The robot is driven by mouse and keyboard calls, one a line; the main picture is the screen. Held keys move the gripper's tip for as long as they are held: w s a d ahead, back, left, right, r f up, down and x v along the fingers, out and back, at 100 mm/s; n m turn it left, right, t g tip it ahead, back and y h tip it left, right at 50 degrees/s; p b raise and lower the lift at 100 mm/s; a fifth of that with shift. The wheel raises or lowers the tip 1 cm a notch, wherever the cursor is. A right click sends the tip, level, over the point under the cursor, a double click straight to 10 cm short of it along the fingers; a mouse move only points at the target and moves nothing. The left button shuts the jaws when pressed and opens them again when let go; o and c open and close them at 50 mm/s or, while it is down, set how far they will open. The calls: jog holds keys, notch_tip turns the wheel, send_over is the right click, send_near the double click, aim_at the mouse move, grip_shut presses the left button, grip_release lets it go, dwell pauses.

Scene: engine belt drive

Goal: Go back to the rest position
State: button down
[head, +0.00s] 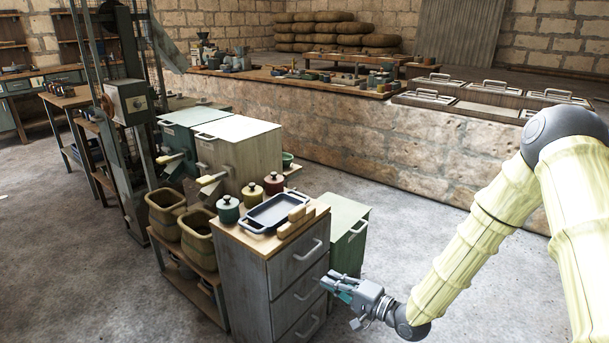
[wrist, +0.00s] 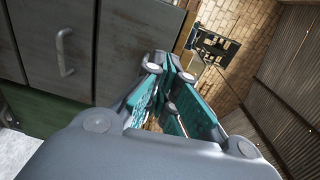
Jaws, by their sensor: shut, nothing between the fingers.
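My gripper (head: 340,286) is in the lower middle of the head view, at the end of my yellow-sleeved arm. It is in front of the grey drawer cabinet (head: 245,268), near its lower drawers. In the wrist view my gripper (wrist: 172,68) shows its teal finger pads drawn together with nothing held. The cabinet front (wrist: 100,50) with a pull handle shows at the left of the wrist view. From these views I cannot tell whether the fingers touch the cabinet.
Open floor (head: 420,215) lies towards the stone wall (head: 400,150).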

jog(key=s+d+f+n+g+h, duration=0.2)
jog(key=s+f+h, duration=0.2)
jog(key=s+f, duration=0.6)
jog(key=s+d+f+n+g+h, duration=0.1)
jog(key=s+d+f+g+h, duration=0.2)
jog(key=s+f, duration=0.6)
jog(key=s+d+f+n+g+h, duration=0.2)
jog(key=s+d+f, duration=0.1)
jog(key=s, duration=0.5)
jog(key=s+d+f+n+g+h, duration=0.1)
jog(key=s+d+f+g+h, duration=0.1)
jog(key=s, duration=0.5)
jog(key=s+d+f+n+g+h, duration=0.2)
jog(key=s+d+f+g, duration=0.1)
jog(key=s, duration=0.5)
notch_tip(320, 180, up, 24)
jog(key=p, duration=2.4)
jog(key=shift+w+t+p, duration=0.3)
jog(key=shift+p, duration=0.1)
jog(key=shift+a, duration=0.15)
